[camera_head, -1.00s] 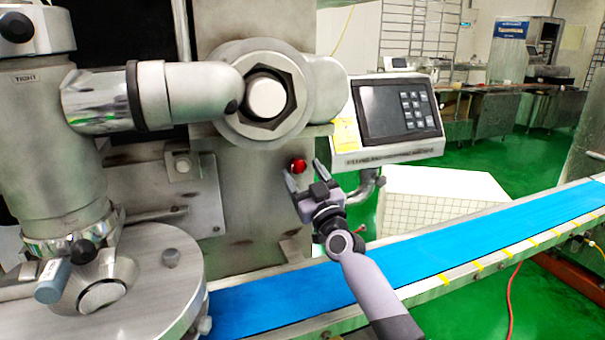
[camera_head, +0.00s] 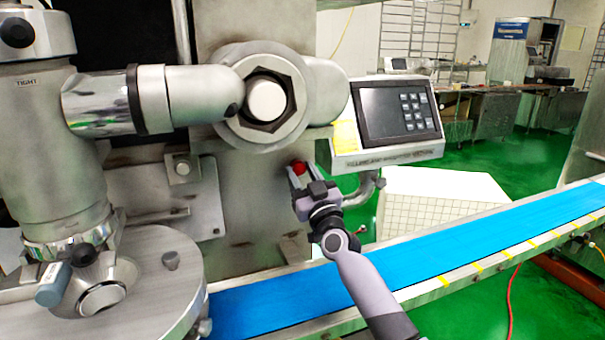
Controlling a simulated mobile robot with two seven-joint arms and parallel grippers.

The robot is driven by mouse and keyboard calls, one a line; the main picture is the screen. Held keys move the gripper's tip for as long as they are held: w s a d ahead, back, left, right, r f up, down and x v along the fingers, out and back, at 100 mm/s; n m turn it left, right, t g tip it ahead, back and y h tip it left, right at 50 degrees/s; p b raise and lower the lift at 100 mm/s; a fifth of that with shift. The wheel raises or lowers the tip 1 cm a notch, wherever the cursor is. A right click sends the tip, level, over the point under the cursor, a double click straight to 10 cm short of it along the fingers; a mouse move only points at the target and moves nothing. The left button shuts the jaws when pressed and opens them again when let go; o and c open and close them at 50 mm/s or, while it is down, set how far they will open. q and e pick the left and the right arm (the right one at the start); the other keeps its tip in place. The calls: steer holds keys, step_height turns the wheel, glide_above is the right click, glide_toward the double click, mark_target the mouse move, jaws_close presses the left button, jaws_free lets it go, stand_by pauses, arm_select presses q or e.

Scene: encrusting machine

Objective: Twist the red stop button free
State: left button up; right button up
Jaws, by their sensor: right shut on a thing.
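The red stop button (camera_head: 299,168) sits on the grey metal front of the machine, below the large hex nut and left of the control panel. My right gripper (camera_head: 299,174) is at the button, its fingers shut around it from the lower right. The top of the red cap still shows between the fingertips; its lower part is hidden by the gripper. My left gripper is not in the view.
The control panel (camera_head: 397,112) with its keypad overhangs just right of my right gripper. A blue conveyor belt (camera_head: 460,246) runs below the arm. A pipe bends under the panel. A round metal table (camera_head: 150,290) stands at lower left.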

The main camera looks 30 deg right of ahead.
steer(key=m, duration=0.1)
steer(key=m+h+p, duration=0.2)
steer(key=m, duration=0.1)
steer(key=shift+a+r, duration=0.1)
steer(key=shift+r, duration=0.15)
steer(key=m+h+p, duration=0.1)
steer(key=m, duration=0.1)
steer(key=shift+m+g+p, duration=0.3)
steer(key=shift+g, duration=0.1)
steer(key=shift+a+m+g+h+p, duration=0.1)
steer(key=shift+m+g+h+p, duration=0.2)
steer(key=shift+m+h+p, duration=0.55)
steer(key=shift+m+g+h+p, duration=0.25)
steer(key=shift+m+g+h, duration=0.1)
steer(key=shift+m, duration=0.9)
steer(key=o, duration=1.1)
steer(key=shift+w, duration=0.1)
steer(key=shift+c, duration=0.2)
steer(key=shift+f, duration=0.15)
steer(key=shift+s+a+f, duration=0.2)
steer(key=shift+s+f, duration=0.05)
steer(key=shift+s, duration=0.2)
steer(key=v, duration=0.6)
